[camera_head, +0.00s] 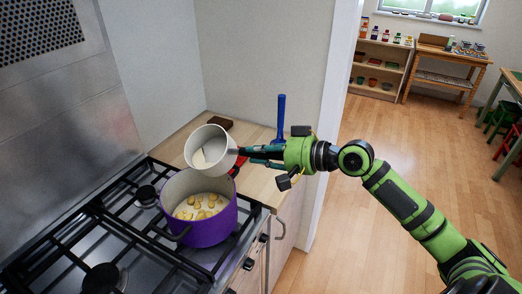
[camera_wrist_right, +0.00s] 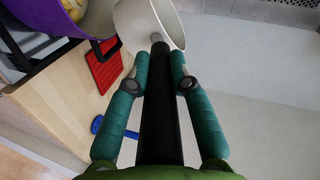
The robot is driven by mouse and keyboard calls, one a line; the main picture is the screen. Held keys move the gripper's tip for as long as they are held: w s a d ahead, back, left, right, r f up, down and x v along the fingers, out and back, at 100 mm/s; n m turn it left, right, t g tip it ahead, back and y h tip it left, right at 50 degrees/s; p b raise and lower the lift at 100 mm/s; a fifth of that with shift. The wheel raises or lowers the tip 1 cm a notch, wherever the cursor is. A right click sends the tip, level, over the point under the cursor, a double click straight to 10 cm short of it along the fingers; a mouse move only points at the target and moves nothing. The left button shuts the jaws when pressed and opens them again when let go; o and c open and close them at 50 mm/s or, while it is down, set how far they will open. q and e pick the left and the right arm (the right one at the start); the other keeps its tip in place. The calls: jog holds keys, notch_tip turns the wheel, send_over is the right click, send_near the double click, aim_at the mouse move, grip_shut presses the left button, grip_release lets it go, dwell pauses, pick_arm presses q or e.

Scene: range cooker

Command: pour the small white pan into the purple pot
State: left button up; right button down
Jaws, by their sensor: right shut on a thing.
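The small white pan (camera_head: 212,150) is held in the air above the back right rim of the purple pot (camera_head: 207,232), its open side tilted toward the left. Some pale content shows inside the pan. The purple pot stands on the hob with yellowish pieces in a pale liquid. My right gripper (camera_head: 262,154) is shut on the pan's handle. In the right wrist view, the teal fingers of my right gripper (camera_wrist_right: 161,75) lie along both sides of the black handle, with the white pan (camera_wrist_right: 160,22) beyond. The purple pot (camera_wrist_right: 30,28) is at the upper left there. My left gripper is not in view.
The gas hob (camera_head: 110,243) has black grates with free burners left of the pot. The wooden counter (camera_head: 262,186) holds a red mat (camera_wrist_right: 104,66), a dark block (camera_head: 220,123) and an upright blue utensil (camera_head: 281,115). A white wall end stands right of the counter.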

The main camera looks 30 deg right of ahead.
jog(key=shift+a+r+n+p, duration=0.15)
jog(key=shift+r+n+p, duration=0.15)
jog(key=shift+r+p, duration=0.15)
dwell(1.0)
jog(key=shift+s+a+r+n+p, duration=0.2)
jog(key=shift+a+n+p, duration=0.15)
jog(key=shift+p, duration=0.4)
jog(key=shift+a+h+p, duration=0.1)
jog(key=shift+h+p, duration=0.2)
jog(key=shift+p, duration=0.05)
dwell(0.6)
jog(key=shift+s+a+r+n+p, duration=0.1)
jog(key=shift+a+n+p, duration=0.05)
jog(key=shift+n+p, duration=0.2)
jog(key=shift+s+a+h, duration=0.1)
jog(key=shift+a+h, duration=0.1)
jog(key=shift+h, duration=0.1)
jog(key=shift+s+a+n+t, duration=0.1)
jog(key=shift+a+n+t, duration=0.05)
jog(key=shift+n+t, duration=0.2)
dwell(0.8)
jog(key=shift+s+a+n+h, duration=0.15)
jog(key=shift+a+n+h, duration=0.2)
jog(key=shift+n, duration=0.3)
jog(key=shift+a, duration=0.1)
dwell(0.8)
